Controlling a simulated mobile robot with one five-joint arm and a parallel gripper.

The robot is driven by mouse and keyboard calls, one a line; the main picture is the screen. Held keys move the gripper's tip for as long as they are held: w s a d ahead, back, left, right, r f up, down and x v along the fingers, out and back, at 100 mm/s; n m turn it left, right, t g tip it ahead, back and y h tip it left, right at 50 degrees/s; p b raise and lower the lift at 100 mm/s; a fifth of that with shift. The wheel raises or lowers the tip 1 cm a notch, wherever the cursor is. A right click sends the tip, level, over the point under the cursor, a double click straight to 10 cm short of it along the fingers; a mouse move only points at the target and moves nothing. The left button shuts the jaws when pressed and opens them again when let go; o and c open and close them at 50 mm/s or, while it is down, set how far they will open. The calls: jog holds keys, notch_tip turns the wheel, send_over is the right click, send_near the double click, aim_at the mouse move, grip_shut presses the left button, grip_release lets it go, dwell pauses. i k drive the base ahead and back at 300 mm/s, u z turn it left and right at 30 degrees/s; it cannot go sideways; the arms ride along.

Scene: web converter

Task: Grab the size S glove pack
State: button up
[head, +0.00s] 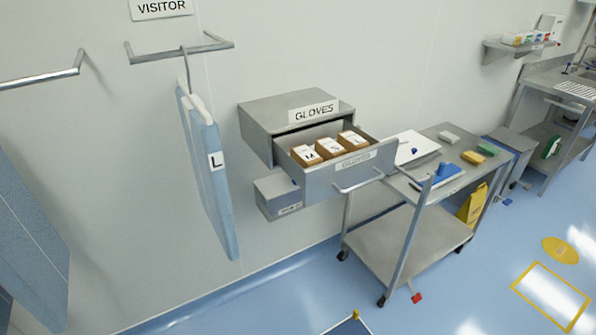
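An open metal drawer (322,187) labelled GLOVES sticks out of a wall-mounted grey cabinet (262,128). Three brown glove packs with white labels stand in a row inside it: a left pack (307,155), a middle pack (331,148) and a right pack (352,139). The left label looks like M. The other two letters are too small to read surely, so I cannot tell which pack is size S. The drawer front hides the lower parts of the packs. My gripper is not in view.
A metal cart (405,237) with blue and white items on top stands right of the drawer. A blue garment (208,178) marked L hangs at the left. A small grey box (279,198) is below the cabinet. Blue floor (470,290) is open in front.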

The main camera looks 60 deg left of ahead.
aim_at(326, 148)
jog(key=z, duration=0.05)
jog(key=k, duration=1.1)
jog(key=u, duration=2.35)
jog(key=i, duration=1)
jog(key=u, duration=0.05)
